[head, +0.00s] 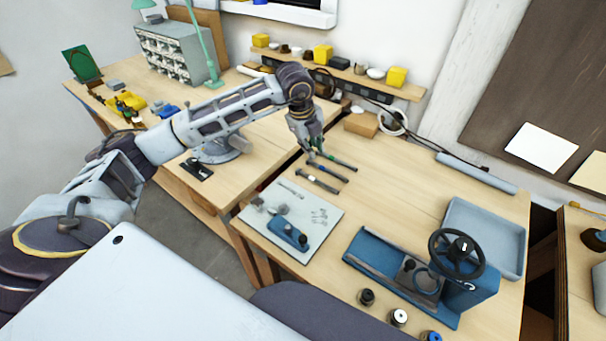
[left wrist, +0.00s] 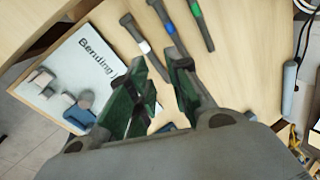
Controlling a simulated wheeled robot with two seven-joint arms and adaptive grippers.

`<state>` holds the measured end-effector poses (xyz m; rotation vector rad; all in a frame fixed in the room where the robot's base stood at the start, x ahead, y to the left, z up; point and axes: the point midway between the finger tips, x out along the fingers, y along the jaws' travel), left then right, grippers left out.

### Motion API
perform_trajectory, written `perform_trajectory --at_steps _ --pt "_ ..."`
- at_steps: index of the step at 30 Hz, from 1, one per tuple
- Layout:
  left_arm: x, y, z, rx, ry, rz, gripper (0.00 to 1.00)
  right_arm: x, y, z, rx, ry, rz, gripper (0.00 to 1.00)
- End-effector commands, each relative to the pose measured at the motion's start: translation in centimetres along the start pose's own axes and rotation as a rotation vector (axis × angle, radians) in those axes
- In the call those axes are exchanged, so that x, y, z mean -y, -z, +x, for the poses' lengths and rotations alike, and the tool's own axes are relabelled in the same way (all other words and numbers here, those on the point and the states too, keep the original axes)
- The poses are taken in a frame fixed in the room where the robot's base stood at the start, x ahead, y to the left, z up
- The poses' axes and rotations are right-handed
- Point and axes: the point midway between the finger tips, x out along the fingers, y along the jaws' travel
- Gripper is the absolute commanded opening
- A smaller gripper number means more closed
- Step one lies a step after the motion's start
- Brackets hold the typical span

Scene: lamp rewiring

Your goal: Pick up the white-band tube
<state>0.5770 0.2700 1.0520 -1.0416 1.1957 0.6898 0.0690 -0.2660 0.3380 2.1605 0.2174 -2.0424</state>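The white-band tube (head: 318,182) is a dark slim tube lying on the wooden bench, nearest the grey mat of three parallel tubes. In the left wrist view its white band (left wrist: 143,46) shows just beyond my fingertips, and its lower part runs into the gap between the fingers. My left gripper (head: 312,158) is above the tubes, pointing down; in the left wrist view its fingers (left wrist: 159,62) are apart with no grip on the tube. The blue-band tube (left wrist: 168,24) passes close by the right-hand finger and the green-band tube (left wrist: 202,26) lies farther right. My right gripper is not seen.
A grey mat (head: 325,225) marked "Bending" holds a blue tool and small parts. A blue bending machine with a black handwheel (head: 456,250) and a blue-grey tray (head: 490,215) stand to the right. A small cardboard box (head: 361,124) is behind. Bench right of the tubes is clear.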

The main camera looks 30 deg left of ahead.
Motion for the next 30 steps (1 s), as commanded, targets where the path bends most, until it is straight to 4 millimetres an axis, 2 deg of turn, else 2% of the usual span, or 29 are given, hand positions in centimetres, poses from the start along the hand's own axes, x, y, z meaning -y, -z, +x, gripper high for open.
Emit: perform_trajectory --at_steps 4,10,23,30 --pt "-1.8 -0.6 -0.1 0.032 -0.08 -0.14 0.19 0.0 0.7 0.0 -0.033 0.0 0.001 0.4" --pt "-2.0 -0.7 -0.1 0.041 -0.088 -0.256 0.19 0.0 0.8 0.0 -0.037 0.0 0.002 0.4" --pt "-2.0 -0.6 -0.1 0.04 -0.086 -0.277 0.19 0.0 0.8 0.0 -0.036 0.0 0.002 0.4" --pt "-2.2 -0.7 1.3 0.04 -0.089 -0.276 0.19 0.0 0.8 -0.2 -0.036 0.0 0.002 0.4"
